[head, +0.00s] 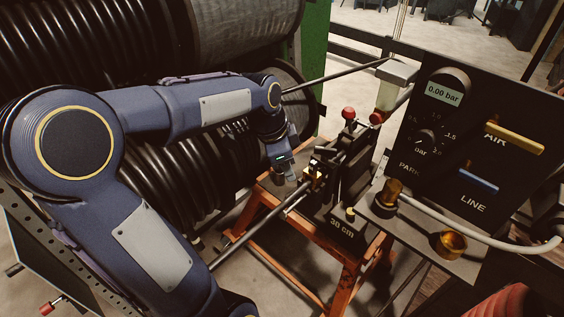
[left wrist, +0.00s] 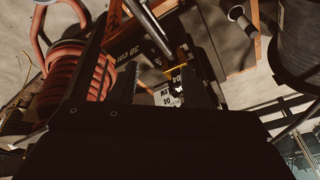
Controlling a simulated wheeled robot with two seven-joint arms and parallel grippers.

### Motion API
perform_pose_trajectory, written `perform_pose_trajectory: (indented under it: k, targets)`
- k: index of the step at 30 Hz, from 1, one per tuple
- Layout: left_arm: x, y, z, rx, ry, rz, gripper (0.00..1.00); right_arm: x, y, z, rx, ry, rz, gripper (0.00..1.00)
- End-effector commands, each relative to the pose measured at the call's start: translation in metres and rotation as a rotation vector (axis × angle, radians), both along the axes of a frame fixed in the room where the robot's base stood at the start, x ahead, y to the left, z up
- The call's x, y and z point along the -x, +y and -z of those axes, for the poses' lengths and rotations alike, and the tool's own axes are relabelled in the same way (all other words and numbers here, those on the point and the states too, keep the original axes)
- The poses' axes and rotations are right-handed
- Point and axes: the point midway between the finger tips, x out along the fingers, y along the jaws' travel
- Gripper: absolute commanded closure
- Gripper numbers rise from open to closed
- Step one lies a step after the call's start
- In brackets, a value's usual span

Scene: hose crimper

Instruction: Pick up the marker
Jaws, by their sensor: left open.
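My left gripper (head: 303,177) reaches down from the upper left to the crimper (head: 345,170), near a small brass-coloured part on it. In the left wrist view its dark fingers (left wrist: 168,92) stand apart. Between and beyond them I see small black and white pieces with lettering (left wrist: 166,97) and a thin yellow strip (left wrist: 175,68). I cannot tell for certain which of these is the marker, and the fingers and wrist housing hide part of the area. Nothing is clearly held. My right gripper is not in view.
An orange stand (head: 345,268) carries the crimper, and a metal rod (head: 262,222) runs to it. A black control panel (head: 470,150) with a 0.00 bar display is at the right. A large black hose reel (head: 150,60) fills the left. A coiled orange hose (left wrist: 75,80) shows in the wrist view.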

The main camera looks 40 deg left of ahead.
Motion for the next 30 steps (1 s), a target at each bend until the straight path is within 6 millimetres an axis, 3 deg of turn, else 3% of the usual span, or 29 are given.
perform_pose_trajectory:
  k: [2,6,12,18,30]
  targets:
    - [-0.029,0.022,0.002,-0.057,0.032,0.132,0.58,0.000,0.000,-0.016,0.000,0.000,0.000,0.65]
    - [-0.077,0.063,0.028,-0.155,0.092,0.418,0.58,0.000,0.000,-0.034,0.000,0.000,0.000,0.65]
    - [-0.117,0.108,0.079,-0.225,0.162,0.761,0.58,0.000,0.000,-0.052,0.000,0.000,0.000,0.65]
    - [-0.128,0.124,0.105,-0.242,0.189,0.902,0.58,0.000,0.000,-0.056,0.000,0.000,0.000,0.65]
    - [-0.130,0.125,0.149,-0.242,0.193,0.915,0.58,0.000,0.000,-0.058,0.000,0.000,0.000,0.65]
